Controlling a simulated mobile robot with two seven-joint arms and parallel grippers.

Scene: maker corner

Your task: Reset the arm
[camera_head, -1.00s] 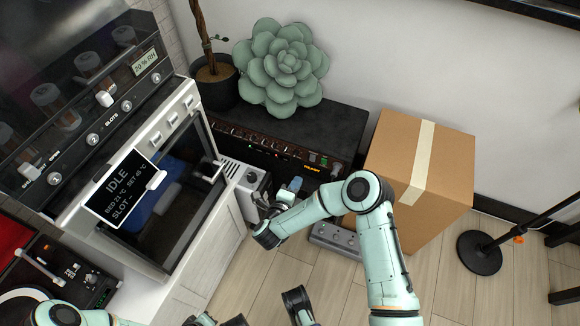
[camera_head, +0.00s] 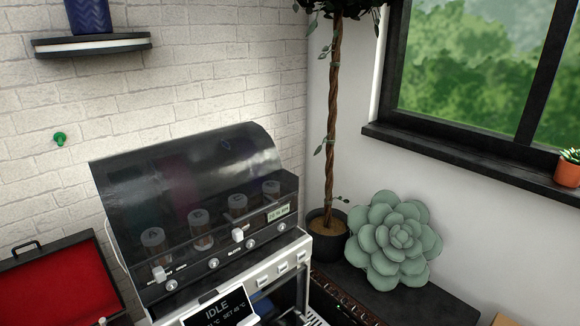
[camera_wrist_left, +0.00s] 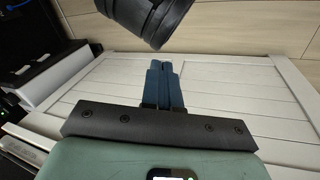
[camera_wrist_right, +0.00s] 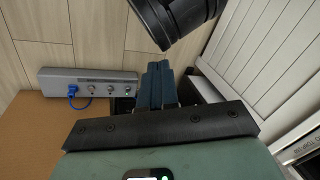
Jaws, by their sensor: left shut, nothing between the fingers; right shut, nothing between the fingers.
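My left gripper (camera_wrist_left: 163,84) shows in the left wrist view, its blue fingers shut together with nothing between them. It is in front of a white panelled cabinet face (camera_wrist_left: 225,90). My right gripper (camera_wrist_right: 158,84) shows in the right wrist view, also shut and empty. Beyond it are the wooden floor and a grey box with knobs (camera_wrist_right: 95,82). Neither arm shows in the head view now.
The head view shows a printer-like machine (camera_head: 215,270) with an "IDLE" screen (camera_head: 220,308). A green succulent (camera_head: 395,240) and a potted tree (camera_head: 326,235) stand to its right. An open red-lined case (camera_head: 60,285) is at left. A cardboard box (camera_wrist_right: 30,130) is near my right gripper.

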